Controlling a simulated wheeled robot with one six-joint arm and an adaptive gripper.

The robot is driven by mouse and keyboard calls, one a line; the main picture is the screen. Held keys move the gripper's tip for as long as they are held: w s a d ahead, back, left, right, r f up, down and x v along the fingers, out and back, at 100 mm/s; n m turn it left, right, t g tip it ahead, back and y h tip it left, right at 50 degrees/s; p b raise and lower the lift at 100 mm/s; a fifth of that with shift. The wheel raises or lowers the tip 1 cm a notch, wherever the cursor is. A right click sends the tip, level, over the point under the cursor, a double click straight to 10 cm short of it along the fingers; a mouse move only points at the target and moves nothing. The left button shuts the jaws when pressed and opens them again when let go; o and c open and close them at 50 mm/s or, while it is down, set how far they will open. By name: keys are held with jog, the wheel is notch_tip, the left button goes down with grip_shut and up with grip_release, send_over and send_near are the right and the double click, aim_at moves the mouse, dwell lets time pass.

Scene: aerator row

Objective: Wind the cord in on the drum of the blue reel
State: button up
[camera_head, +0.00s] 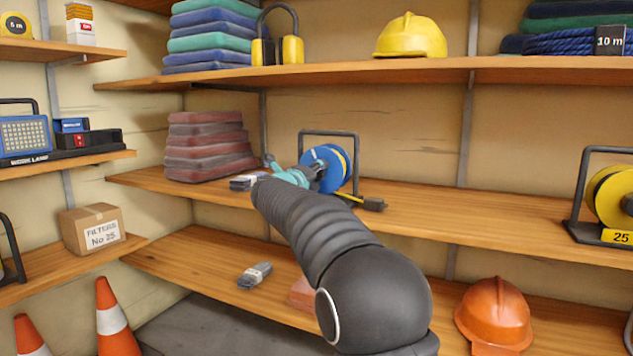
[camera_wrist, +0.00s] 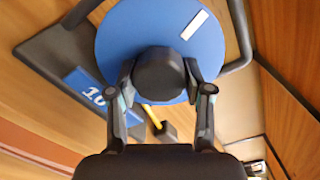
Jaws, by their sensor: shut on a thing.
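The blue reel (camera_head: 320,156) stands in its black frame on the middle shelf, with yellow cord showing at the drum's edge. My gripper (camera_head: 291,176) is at the reel's left face. In the wrist view, the blue drum face (camera_wrist: 130,38) has a white mark (camera_wrist: 194,24). My gripper (camera_wrist: 160,80) is shut on a round dark knob (camera_wrist: 160,72) in front of that face. A short length of yellow cord (camera_wrist: 151,117) hangs below, ending in a black plug (camera_wrist: 166,131). The plug also shows on the shelf in the head view (camera_head: 373,204).
Folded reddish cloths (camera_head: 208,146) are stacked left of the reel. A yellow reel (camera_head: 608,196) stands far right. The shelf between the reels is clear. Another shelf (camera_head: 400,68) runs above.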

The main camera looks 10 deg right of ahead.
jog(key=shift+a+m+b, duration=0.15)
jog(key=shift+m+b, duration=0.95)
jog(key=shift+m, duration=1)
jog(key=o, duration=1.2)
jog(key=shift+a, duration=0.1)
jog(key=shift+c, duration=0.2)
jog(key=v, duration=1.1)
jog(key=shift+s+a, duration=0.15)
jog(key=shift+s, duration=0.15)
